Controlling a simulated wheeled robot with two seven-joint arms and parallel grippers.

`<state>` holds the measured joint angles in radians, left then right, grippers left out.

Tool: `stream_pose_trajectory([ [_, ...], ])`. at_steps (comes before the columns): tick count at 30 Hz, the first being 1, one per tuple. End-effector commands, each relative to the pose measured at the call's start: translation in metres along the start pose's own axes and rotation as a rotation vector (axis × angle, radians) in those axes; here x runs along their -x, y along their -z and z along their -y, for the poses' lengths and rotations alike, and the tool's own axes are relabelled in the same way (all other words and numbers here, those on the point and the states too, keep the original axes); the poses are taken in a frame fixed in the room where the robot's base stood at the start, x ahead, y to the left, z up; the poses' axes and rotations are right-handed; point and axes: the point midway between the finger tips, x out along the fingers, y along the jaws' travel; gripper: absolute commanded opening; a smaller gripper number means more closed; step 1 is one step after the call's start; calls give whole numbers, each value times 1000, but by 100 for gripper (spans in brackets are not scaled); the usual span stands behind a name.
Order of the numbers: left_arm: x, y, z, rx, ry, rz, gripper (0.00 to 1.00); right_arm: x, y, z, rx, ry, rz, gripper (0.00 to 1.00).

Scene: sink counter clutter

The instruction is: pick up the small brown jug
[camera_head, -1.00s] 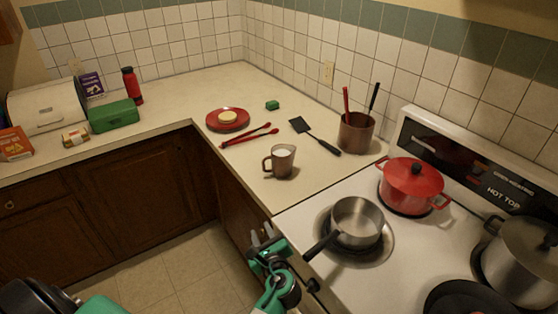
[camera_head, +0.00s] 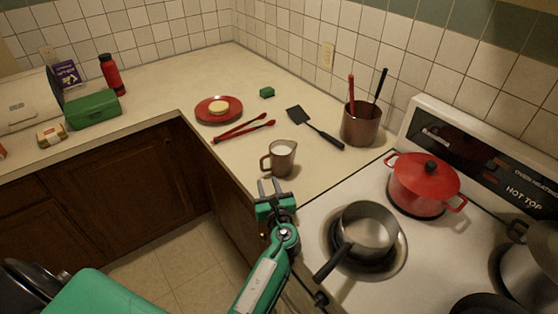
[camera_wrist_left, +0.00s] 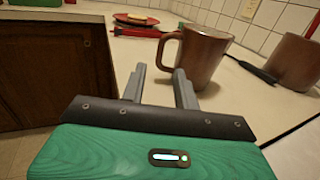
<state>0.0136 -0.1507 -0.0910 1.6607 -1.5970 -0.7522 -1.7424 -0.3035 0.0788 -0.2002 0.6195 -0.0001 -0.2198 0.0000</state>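The small brown jug (camera_head: 282,161) stands upright near the counter's front edge, its handle on the left and its inside pale. In the left wrist view the jug (camera_wrist_left: 205,58) is just beyond the fingers, right of centre, with its handle toward the left. My left gripper (camera_head: 270,186) is open and empty, just short of the jug on the near side. In the left wrist view the gripper (camera_wrist_left: 162,80) shows two parted fingers; the right one overlaps the jug's lower left side in the picture. I cannot tell whether it touches. My right gripper is not in view.
A silver saucepan (camera_head: 368,229) and a red pot (camera_head: 424,180) sit on the stove to the right. Behind the jug lie red tongs (camera_head: 243,130), a black spatula (camera_head: 314,128) and a red plate (camera_head: 205,116). A utensil pot (camera_head: 360,126) stands farther right.

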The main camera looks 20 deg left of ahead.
Motion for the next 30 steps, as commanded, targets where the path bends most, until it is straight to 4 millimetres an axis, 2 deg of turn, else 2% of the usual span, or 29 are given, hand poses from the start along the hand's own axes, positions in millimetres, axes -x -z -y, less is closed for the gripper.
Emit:
stream_pose_trajectory([
  [1, -11, 0, 0, 2, 0, 2, 31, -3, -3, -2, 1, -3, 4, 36],
  [4, -28, 1, 0, 1, -1, 1, 31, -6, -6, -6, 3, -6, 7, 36],
  [11, -45, 0, 0, 2, 0, 0, 31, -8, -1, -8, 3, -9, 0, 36],
  [21, -90, -3, 0, 2, -1, 0, 31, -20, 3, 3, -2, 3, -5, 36],
  [30, -94, -5, 0, 2, 1, -1, 31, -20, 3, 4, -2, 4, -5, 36],
])
